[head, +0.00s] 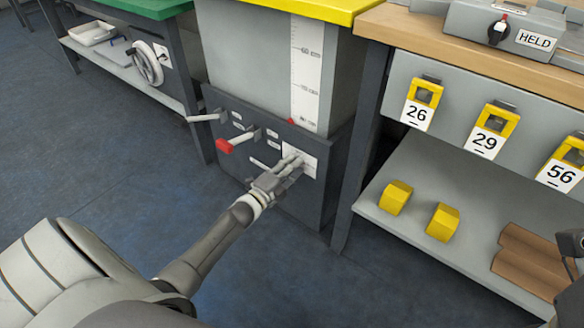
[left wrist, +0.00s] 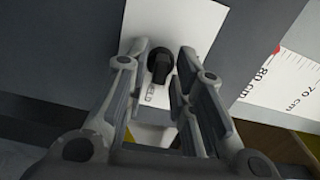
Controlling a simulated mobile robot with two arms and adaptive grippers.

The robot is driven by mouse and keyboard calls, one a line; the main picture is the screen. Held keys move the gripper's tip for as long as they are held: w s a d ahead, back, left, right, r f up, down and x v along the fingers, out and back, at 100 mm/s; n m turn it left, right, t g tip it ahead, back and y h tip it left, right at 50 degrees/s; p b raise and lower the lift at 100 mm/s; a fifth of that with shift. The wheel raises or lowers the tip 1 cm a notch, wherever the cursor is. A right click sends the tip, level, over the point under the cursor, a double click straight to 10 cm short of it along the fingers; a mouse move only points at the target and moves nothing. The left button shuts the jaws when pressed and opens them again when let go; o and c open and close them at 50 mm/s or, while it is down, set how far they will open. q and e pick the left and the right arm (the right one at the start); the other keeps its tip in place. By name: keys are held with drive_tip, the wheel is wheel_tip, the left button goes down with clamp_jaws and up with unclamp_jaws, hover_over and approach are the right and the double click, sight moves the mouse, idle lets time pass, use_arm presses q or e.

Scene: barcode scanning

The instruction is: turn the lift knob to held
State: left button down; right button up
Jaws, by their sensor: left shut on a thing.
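The lift knob (left wrist: 160,62) is a small black knob on a white plate (left wrist: 188,28) in the left wrist view. Printed letters that look like HELD show beside it, partly hidden by a finger. I cannot tell where the knob points. My left gripper (left wrist: 157,70) is shut on the knob, one finger on each side. In the head view my left gripper (head: 295,163) reaches the white plate (head: 309,158) on the front of the lift's dark base (head: 305,205); there it hides the knob. My right gripper is not clearly seen.
The lift has a height scale (head: 306,75) and yellow top (head: 310,6). A crank with a red grip (head: 223,146) sticks out left of my gripper. At right, a bench (head: 480,50) bears a grey box with a HELD label (head: 536,40). Yellow blocks (head: 396,197) lie on its shelf.

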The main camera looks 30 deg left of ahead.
use_arm(q)
drive_tip(key=shift+d+f+m, duration=0.1)
drive_tip(key=shift+m, duration=0.4)
drive_tip(key=c, duration=1.5)
unclamp_jaws()
drive_tip(key=s, duration=0.8)
drive_tip(key=s+a, duration=0.1)
drive_tip(key=s, duration=0.3)
